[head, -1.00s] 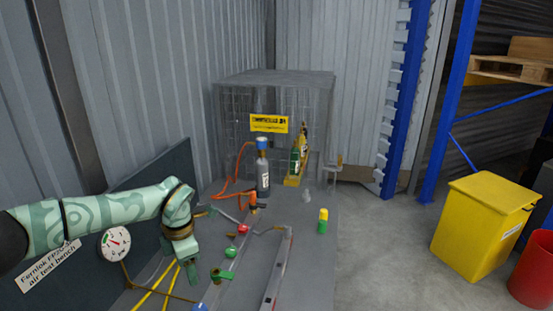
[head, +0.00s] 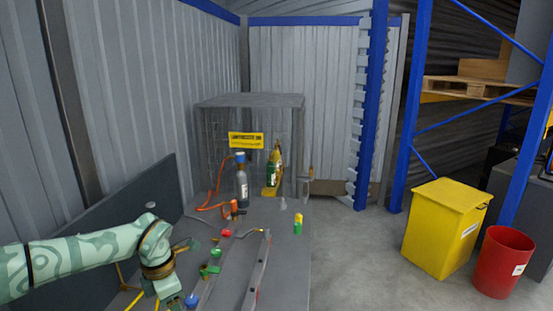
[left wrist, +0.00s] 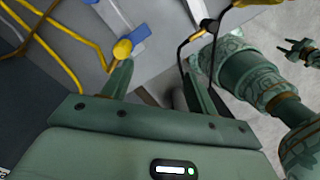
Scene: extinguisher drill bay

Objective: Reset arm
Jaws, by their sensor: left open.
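My left arm comes in from the left in the head view. Its gripper (head: 168,292) points down over the near left part of the grey bench (head: 285,265). In the left wrist view the two fingers of my left gripper (left wrist: 158,82) stand apart with nothing held between them. A yellow ball-shaped knob (left wrist: 122,49) on a blue piece shows by the left finger; I cannot tell whether they touch. A small dark pronged piece at the right edge of that view looks like my right gripper (left wrist: 300,52); its jaws are too small to judge.
The bench holds a green valve (head: 209,269), a red knob (head: 226,233), a grey cylinder (head: 241,185) and a yellow-green piece (head: 298,224). A mesh cage (head: 250,101) stands behind.

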